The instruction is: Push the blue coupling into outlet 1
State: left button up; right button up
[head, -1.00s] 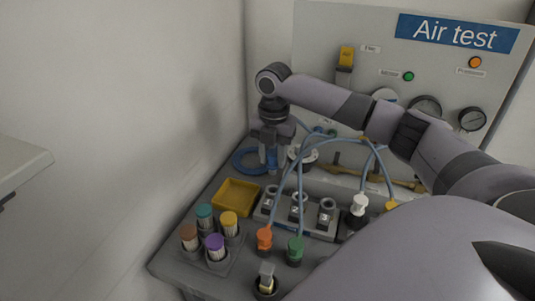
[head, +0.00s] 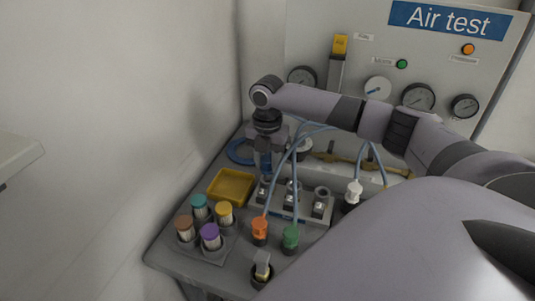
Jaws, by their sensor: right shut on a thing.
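My right gripper (head: 267,150) points down from the arm that comes in from the right and is shut on the blue coupling. The small blue coupling (head: 265,168) shows below the fingers, upright and mostly hidden by them. The grey outlet block (head: 308,213) has three outlets in a row. The leftmost one, which I take as outlet 1 (head: 264,193), is directly under the blue coupling. I cannot tell whether the coupling touches it. My left gripper is not in view.
An orange coupling (head: 260,230) and a green coupling (head: 291,237) stand in front of the block; a white one (head: 353,192) is to its right. A yellow tray (head: 231,187) and several capped containers (head: 210,236) are at left. Hoses loop close to the gripper.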

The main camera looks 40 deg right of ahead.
jog(key=shift+f, duration=0.25)
jog(key=shift+f, duration=1.15)
jog(key=o, duration=1.1)
jog(key=shift+o, duration=0.2)
jog(key=shift+r, duration=0.15)
jog(key=shift+r, duration=3.45)
